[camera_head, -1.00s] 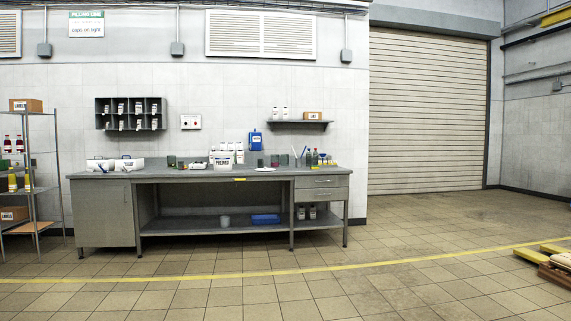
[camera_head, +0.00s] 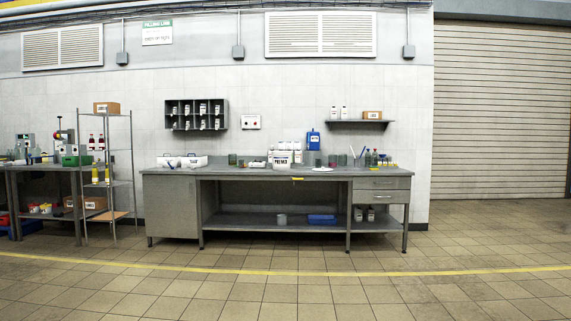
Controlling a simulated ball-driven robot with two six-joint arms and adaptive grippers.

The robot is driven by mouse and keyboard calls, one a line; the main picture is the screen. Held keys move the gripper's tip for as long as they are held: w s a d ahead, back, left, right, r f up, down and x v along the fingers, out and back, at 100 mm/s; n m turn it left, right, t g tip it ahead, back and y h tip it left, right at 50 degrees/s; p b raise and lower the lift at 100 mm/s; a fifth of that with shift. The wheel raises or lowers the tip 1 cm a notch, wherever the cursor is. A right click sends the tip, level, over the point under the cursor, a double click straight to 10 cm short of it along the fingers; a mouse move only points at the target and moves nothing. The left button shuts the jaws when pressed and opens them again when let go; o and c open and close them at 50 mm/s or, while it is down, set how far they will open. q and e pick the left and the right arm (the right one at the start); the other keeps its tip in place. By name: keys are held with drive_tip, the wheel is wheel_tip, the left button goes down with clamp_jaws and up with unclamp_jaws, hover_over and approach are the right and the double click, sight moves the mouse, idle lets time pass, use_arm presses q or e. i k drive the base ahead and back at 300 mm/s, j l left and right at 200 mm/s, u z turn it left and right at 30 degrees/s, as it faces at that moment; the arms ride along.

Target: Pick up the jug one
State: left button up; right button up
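Neither of my grippers is in view. A long grey workbench (camera_head: 230,178) stands against the far wall, some distance ahead of me. Several white bottles or jugs stand in a group beside a white tub (camera_head: 283,159) with a printed label. Small items, including dark cups and slim bottles (camera_head: 367,158), stand farther right. I cannot tell which of these is jug one.
A wall shelf (camera_head: 355,122) holds two white bottles and a box. Open tiled floor with a yellow line (camera_head: 280,272) lies before me.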

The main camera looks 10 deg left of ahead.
sight(333, 159)
drive_tip(key=i, duration=4.55)
